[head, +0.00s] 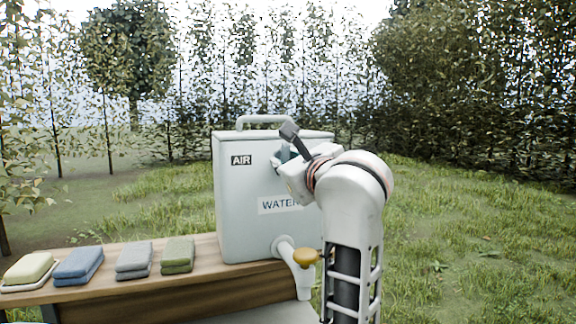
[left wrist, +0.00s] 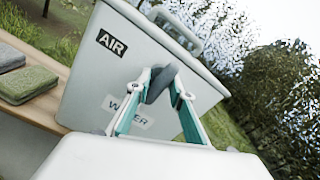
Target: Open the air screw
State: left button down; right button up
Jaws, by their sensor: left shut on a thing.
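The white water container (head: 240,205) stands on the wooden bench and carries an AIR label and a WATER label on its front. The air screw (left wrist: 160,84) shows in the left wrist view as a dark grey knob in front of the container's face, right of the AIR label. My left gripper (left wrist: 159,88) is shut on it, with a teal finger on each side. In the head view my left gripper (head: 281,160) is at the upper front of the container, and my wrist hides most of the screw. My right gripper is not in view.
A tap (head: 300,268) with a yellow-orange knob sticks out low on the container, close to my left arm. Grass and trees are behind.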

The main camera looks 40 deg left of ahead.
pick_arm(q)
jog(key=c, duration=2.9)
grip_release()
jog(key=shift+n, duration=0.3)
jog(key=shift+o, duration=0.2)
jog(key=o, duration=1.2)
notch_tip(320, 180, up, 10)
